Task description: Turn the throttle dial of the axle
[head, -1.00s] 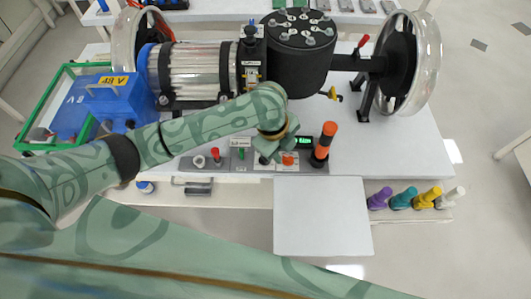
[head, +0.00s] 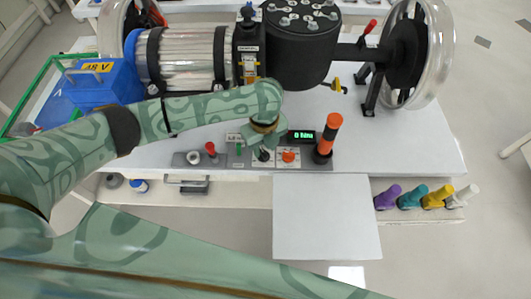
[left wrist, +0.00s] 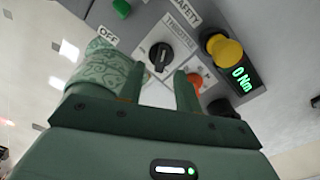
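The throttle dial is a black knob with a pale pointer line on a white plate labelled THROTTLE; it shows in the left wrist view (left wrist: 160,56) and in the head view (head: 264,154). My left gripper (head: 263,142) hangs over the control panel (head: 222,158) at the dial. In the left wrist view its two fingers (left wrist: 158,82) are apart, with the knob just beyond the gap between their tips. No contact with the knob shows. The axle (head: 345,57) lies behind the panel, with a wheel at each end. My right gripper is out of view.
Right of the dial are an orange button (head: 288,156), a green display (head: 302,135) reading 0 Nm, and a tall orange-and-black post (head: 327,138). Left are a red-topped lever (head: 211,150) and a green switch (head: 239,149). A blue 48 V box (head: 100,84) stands at left.

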